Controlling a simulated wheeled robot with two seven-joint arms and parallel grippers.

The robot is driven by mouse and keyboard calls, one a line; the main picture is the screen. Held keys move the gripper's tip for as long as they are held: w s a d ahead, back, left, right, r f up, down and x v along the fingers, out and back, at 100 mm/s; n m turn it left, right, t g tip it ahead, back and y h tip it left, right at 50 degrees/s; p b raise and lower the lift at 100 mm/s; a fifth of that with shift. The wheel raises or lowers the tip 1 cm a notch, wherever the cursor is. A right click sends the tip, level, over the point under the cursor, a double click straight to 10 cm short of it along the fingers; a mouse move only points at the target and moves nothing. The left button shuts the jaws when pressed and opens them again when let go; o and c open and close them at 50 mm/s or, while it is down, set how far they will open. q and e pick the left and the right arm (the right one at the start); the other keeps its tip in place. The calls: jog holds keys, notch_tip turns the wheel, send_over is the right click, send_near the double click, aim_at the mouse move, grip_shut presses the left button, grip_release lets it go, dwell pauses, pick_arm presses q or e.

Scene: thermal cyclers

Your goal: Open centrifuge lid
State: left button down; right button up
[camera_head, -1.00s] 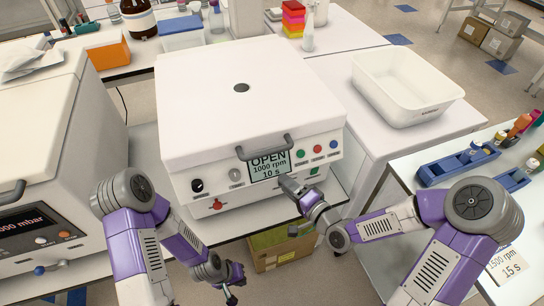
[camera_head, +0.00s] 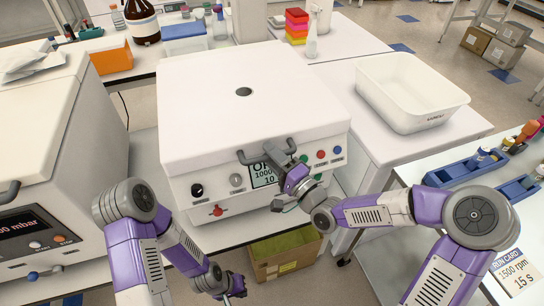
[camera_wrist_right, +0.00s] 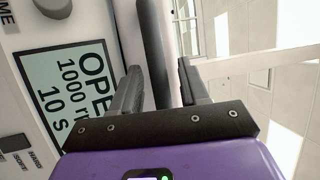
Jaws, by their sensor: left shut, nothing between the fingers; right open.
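The white centrifuge (camera_head: 250,100) stands in the middle of the head view with its lid (camera_head: 200,90) closed. A dark grey handle (camera_head: 252,158) crosses the lid's front edge. My right gripper (camera_head: 281,153) is open at the handle's right part, over the front panel. In the right wrist view the handle bar (camera_wrist_right: 154,45) runs between the two open fingers of the gripper (camera_wrist_right: 159,68); contact cannot be made out. The display (camera_head: 263,174) is partly hidden by my right gripper; the wrist view shows "1000" and "10 s" on it (camera_wrist_right: 70,90). My left gripper (camera_head: 235,293) is shut and empty, low in front.
A vacuum device (camera_head: 45,170) stands at left. A white tub (camera_head: 410,92) is on the bench at right. Blue racks (camera_head: 465,170) and a run card (camera_head: 513,268) lie on the right table. An open box (camera_head: 285,255) sits below the centrifuge.

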grip_shut()
pick_arm(q)
jog(key=shift+r, duration=0.1)
